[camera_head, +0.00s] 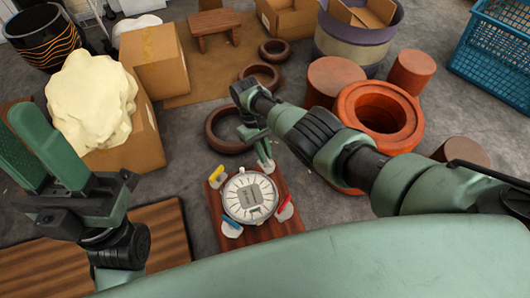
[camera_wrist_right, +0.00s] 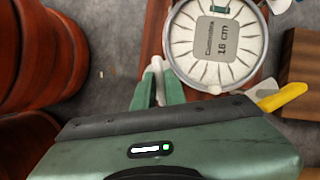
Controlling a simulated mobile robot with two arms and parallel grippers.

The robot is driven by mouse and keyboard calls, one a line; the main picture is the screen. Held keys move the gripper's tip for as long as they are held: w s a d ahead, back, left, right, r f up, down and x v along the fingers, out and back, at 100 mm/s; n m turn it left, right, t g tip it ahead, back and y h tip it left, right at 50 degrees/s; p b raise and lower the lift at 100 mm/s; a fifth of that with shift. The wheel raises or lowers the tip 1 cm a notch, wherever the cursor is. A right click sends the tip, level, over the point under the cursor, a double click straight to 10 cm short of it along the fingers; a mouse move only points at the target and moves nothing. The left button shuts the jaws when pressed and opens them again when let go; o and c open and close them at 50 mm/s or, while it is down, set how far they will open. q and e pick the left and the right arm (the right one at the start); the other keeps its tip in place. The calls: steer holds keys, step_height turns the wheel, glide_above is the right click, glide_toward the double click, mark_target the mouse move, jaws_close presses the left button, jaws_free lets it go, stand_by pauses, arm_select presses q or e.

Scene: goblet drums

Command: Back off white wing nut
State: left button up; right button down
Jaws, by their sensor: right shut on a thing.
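A round white drum (camera_head: 250,198) with a grey label lies on a small wooden stand; its face also shows in the right wrist view (camera_wrist_right: 180,42). Around its rim sit the yellow wing nut (camera_head: 217,174), the red one (camera_head: 286,209) and the blue one (camera_head: 231,226). The white wing nut (camera_wrist_right: 157,65) is at the rim's far side in the head view. My right gripper (camera_head: 264,153) is shut on it, its two green fingers (camera_wrist_right: 158,88) at its sides and partly hiding it. My left gripper (camera_head: 28,135) is raised at the left, open and empty, away from the drum.
The stand (camera_head: 285,227) has bare wood around the drum. An orange ring-shaped pot (camera_head: 407,112) and brown cylinders are near my right arm. Dark rings (camera_head: 222,140) lie beyond the stand. Cardboard boxes (camera_head: 155,60) are at the left, a blue crate (camera_head: 500,60) at the right.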

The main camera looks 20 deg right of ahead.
steer(key=shift+a+n+t+h+p, duration=0.1)
steer(key=shift+n+t+h+p, duration=0.5)
steer(key=shift+n, duration=1.3)
steer(key=c, duration=1.5)
jaws_free()
steer(key=shift+o, duration=0.2)
